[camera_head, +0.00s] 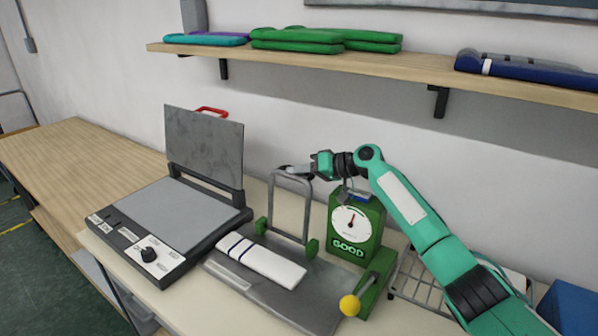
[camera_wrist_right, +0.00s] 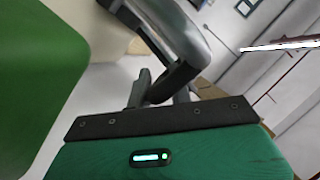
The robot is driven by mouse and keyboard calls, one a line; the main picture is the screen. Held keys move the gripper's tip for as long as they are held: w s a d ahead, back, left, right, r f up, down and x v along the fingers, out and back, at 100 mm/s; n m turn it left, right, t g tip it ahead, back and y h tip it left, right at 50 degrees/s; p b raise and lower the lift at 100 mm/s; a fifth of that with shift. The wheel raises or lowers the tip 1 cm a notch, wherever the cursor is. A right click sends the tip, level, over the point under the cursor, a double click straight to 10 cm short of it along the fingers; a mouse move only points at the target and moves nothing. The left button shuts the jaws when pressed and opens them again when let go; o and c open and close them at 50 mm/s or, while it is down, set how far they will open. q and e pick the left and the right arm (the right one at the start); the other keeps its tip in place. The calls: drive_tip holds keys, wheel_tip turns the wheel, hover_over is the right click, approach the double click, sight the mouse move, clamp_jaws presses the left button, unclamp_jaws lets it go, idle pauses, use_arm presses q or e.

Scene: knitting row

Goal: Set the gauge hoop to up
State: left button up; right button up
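The gauge hoop (camera_head: 307,212) is a grey metal frame standing nearly upright between two green hinge blocks on the grey base plate (camera_head: 318,298). A white piece with dark stripes (camera_head: 262,262) lies flat on the plate in front of it. My right gripper (camera_head: 294,170) is at the top bar of the hoop, touching or very close to it. In the right wrist view, a thick grey bar, likely the hoop, passes close by the dark fingers (camera_wrist_right: 160,87); whether they are closed on it is unclear. My left gripper is not in view.
A green gauge box with a dial (camera_head: 350,220) stands just right of the hoop, beside a yellow-knobbed lever (camera_head: 350,305). A flat press with a raised lid (camera_head: 205,150) stands left. A shelf (camera_head: 400,68) with folded pieces hangs above. The left bench (camera_head: 75,160) is clear.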

drive_tip(key=shift+s+d+r, duration=0.1)
drive_tip(key=shift+d+r, duration=0.1)
drive_tip(key=shift+d, duration=0.3)
drive_tip(key=b+v, duration=0.2)
drive_tip(key=v, duration=0.9)
drive_tip(key=shift+d, duration=0.3)
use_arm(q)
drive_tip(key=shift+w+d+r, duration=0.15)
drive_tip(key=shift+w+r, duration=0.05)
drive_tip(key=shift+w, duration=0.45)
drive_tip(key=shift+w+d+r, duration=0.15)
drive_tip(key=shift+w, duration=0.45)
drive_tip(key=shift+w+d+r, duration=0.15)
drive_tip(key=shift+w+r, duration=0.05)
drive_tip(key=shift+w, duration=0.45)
use_arm(e)
drive_tip(key=shift+s+d+r, duration=0.25)
drive_tip(key=shift+d, duration=0.25)
